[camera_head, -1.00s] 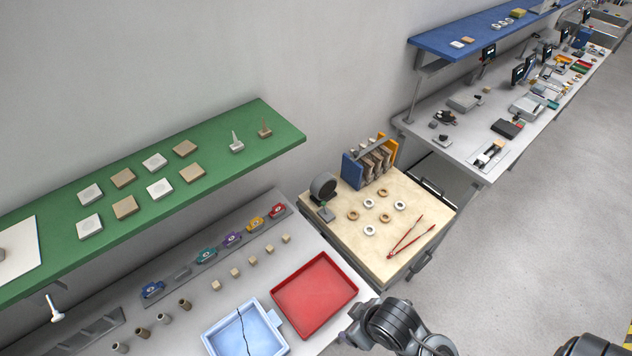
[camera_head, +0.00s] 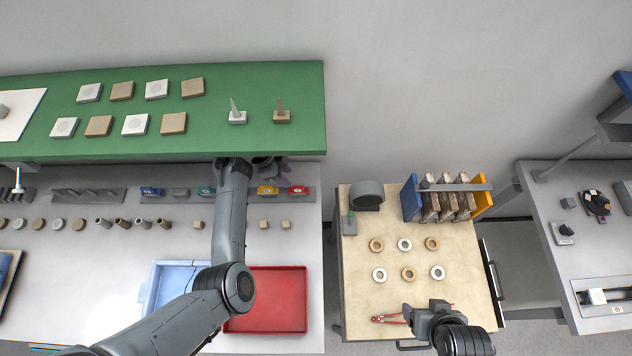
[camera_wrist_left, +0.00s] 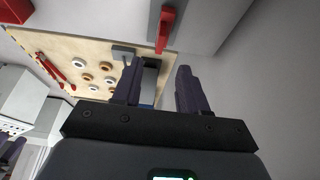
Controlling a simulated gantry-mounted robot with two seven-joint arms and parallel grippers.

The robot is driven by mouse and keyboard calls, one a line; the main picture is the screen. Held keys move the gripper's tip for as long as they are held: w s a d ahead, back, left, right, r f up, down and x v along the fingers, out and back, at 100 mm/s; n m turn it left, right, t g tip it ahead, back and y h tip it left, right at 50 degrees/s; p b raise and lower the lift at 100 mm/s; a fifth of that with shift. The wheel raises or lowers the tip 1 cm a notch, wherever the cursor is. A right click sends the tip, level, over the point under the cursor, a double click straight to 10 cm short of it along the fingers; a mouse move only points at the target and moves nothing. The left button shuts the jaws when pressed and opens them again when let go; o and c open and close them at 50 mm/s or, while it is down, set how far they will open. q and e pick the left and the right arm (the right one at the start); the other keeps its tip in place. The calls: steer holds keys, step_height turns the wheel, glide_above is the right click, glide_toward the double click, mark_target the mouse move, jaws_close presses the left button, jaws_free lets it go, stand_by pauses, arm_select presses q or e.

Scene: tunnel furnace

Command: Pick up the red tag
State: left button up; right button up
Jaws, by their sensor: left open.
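The red tag (camera_head: 299,191) sits at the right end of the tag rack on the grey bench, below the green shelf. In the left wrist view a red piece (camera_wrist_left: 165,30), apparently this tag, is ahead of the fingertips and a little right of centre. My left gripper (camera_wrist_left: 158,82) is open, with nothing between its fingers. In the head view it is near the shelf's front edge (camera_head: 268,166), left of the red tag and apart from it, and partly hard to make out. My right gripper (camera_head: 412,314) is over the cream table's front edge by red tongs; its jaws are unclear.
A yellow tag (camera_head: 268,191) is just left of the red one. The green shelf (camera_head: 300,100) overhangs the rack. Small blocks (camera_head: 286,225), a red tray (camera_head: 285,300) and a blue tray (camera_head: 165,283) are in front. Rings and red tongs (camera_head: 388,318) lie on the cream table (camera_head: 370,295).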

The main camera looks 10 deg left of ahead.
mark_target(297, 187)
arm_select(q)
steer(key=x, duration=0.3)
steer(key=shift+s+a+f, duration=0.1)
steer(key=shift+s+f, duration=0.05)
steer(key=shift+f, duration=0.2)
steer(key=shift+b+x, duration=0.55)
steer(key=shift+x, duration=2.65)
steer(key=shift+r, duration=0.1)
steer(key=shift+c, duration=0.3)
jaws_close()
